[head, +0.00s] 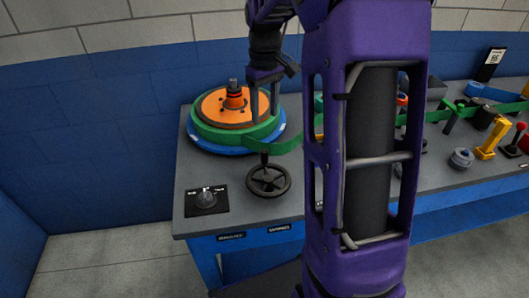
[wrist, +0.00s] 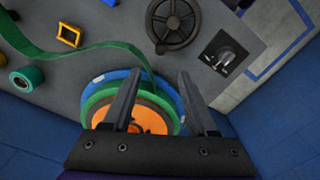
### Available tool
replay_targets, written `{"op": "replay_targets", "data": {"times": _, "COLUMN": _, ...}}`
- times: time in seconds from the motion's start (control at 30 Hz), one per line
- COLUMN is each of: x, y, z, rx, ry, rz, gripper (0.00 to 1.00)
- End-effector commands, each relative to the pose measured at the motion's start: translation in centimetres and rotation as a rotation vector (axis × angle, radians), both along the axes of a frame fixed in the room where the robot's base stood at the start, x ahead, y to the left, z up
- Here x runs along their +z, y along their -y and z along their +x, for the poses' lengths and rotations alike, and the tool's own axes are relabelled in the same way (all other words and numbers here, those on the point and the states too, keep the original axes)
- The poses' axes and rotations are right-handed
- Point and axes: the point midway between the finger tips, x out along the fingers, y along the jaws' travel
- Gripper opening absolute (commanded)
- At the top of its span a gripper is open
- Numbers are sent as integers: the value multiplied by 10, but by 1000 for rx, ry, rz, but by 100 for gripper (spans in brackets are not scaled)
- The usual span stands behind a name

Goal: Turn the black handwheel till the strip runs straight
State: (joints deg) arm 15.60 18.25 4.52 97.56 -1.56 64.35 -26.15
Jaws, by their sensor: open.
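The black handwheel (head: 268,180) sits near the front of the grey bench, in front of the reel, and shows at the top of the wrist view (wrist: 174,22). The green strip (head: 288,147) leaves the reel (head: 212,108) to the right and passes behind my purple column. In the wrist view the strip (wrist: 72,52) curves as it runs left. The reel has an orange top, green coil and blue base. My gripper (head: 264,118) is open and empty above the reel's right side, behind and above the handwheel. Its fingers point toward the reel's edge in the wrist view (wrist: 160,72).
A black panel with a knob (head: 207,200) lies left of the handwheel. An upright post (head: 233,92) stands on the reel. Yellow (head: 493,138) and red-topped (head: 520,130) parts stand at right. My column hides the bench's middle.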

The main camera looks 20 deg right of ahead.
Motion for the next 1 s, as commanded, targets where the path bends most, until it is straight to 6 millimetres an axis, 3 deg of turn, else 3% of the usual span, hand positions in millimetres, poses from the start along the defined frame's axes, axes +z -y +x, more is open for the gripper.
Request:
{"op": "replay_targets", "data": {"times": 0.4, "x": -94, "y": -1, "z": -1, "rx": 0, "ry": -5, "rz": 3, "gripper": 58}}
{"op": "replay_targets", "data": {"times": 0.6, "x": -130, "y": -1, "z": -1, "rx": 0, "ry": -2, "rz": 3, "gripper": 58}}
{"op": "replay_targets", "data": {"times": 0.8, "x": -148, "y": -1, "z": 0, "rx": 0, "ry": -1, "rz": 2, "gripper": 58}}
{"op": "replay_targets", "data": {"times": 1.0, "x": -151, "y": -1, "z": 0, "rx": 0, "ry": 2, "rz": 1, "gripper": 58}}
